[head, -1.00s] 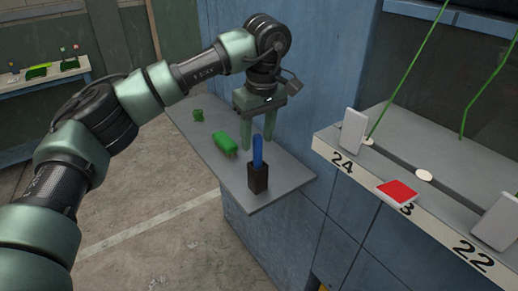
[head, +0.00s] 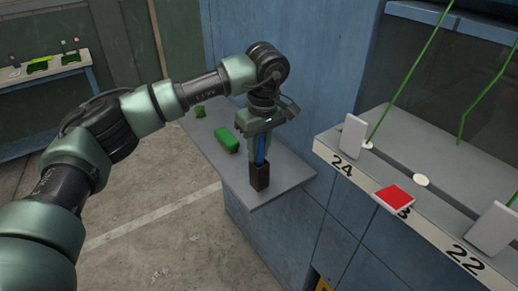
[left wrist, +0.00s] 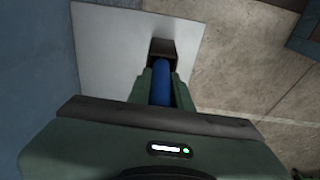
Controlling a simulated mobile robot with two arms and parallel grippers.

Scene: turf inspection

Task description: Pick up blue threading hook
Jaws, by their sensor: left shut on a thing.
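The blue threading hook (head: 261,149) stands upright in a small dark holder (head: 260,177) on the grey shelf. Only its blue handle shows; its lower end is hidden in the holder. My left gripper (head: 261,158) is above the holder, shut on the blue handle. In the left wrist view the blue handle (left wrist: 162,82) lies between the two green fingers, with the dark holder (left wrist: 163,47) beyond it. My right gripper is not in view.
The grey shelf (head: 285,178) also bears a green brush-like object (head: 227,140) and a smaller green piece (head: 200,111). A blue wall stands behind it. At right, a numbered ledge (head: 345,165) carries white plates, a red card (head: 394,198) and green strands.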

